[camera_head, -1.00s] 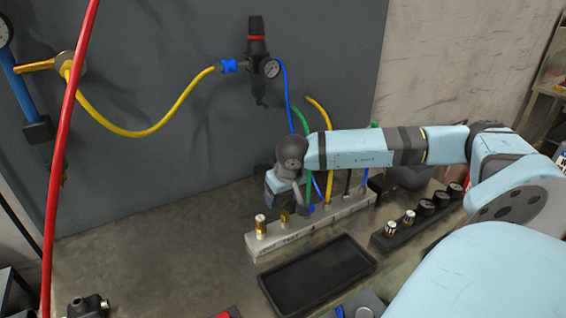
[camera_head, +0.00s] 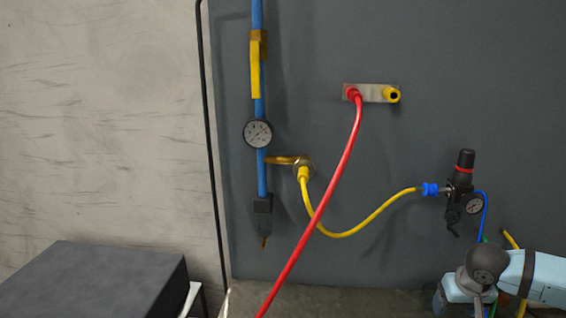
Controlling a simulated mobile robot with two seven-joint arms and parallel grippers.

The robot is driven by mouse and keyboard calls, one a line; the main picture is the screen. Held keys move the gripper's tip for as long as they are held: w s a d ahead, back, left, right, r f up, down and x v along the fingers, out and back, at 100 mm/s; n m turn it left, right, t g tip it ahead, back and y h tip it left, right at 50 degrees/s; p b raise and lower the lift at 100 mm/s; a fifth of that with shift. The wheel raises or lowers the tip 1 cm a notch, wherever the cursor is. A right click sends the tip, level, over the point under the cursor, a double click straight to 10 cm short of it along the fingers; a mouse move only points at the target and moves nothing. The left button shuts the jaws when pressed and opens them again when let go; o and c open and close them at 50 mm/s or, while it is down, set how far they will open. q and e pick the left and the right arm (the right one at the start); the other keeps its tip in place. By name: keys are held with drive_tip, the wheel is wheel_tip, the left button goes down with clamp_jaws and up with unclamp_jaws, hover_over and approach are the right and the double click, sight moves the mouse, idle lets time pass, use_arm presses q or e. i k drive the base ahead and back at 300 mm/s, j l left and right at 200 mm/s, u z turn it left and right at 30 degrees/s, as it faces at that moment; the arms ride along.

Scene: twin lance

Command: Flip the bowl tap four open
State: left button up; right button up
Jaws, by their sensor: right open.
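No part clearly marked as bowl tap four shows. A black filter-regulator (camera_head: 464,165) with a red ring and a small round gauge hangs on the grey panel at the right, and a black piece points down below it. A yellow lever (camera_head: 255,70) lies along the upright blue pipe (camera_head: 258,110) at the upper left, in line with it. My right gripper (camera_head: 456,302) is at the bottom right edge, below the regulator and apart from it. It is open, but its fingertips are cut off or hidden. My left gripper is out of view.
A red hose (camera_head: 312,225) runs from a wall fitting down across the panel. A yellow hose (camera_head: 345,235) loops from a brass fitting (camera_head: 303,168) to the regulator. A pressure gauge (camera_head: 257,134) sits on the blue pipe. A dark box (camera_head: 85,282) stands lower left.

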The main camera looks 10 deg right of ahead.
sight(455, 235)
drive_tip(key=k+j, duration=0.15)
drive_tip(key=j, duration=0.25)
drive_tip(key=k+j, duration=0.1)
drive_tip(key=j, duration=0.3)
drive_tip(key=k+j, duration=0.15)
drive_tip(key=j, duration=0.3)
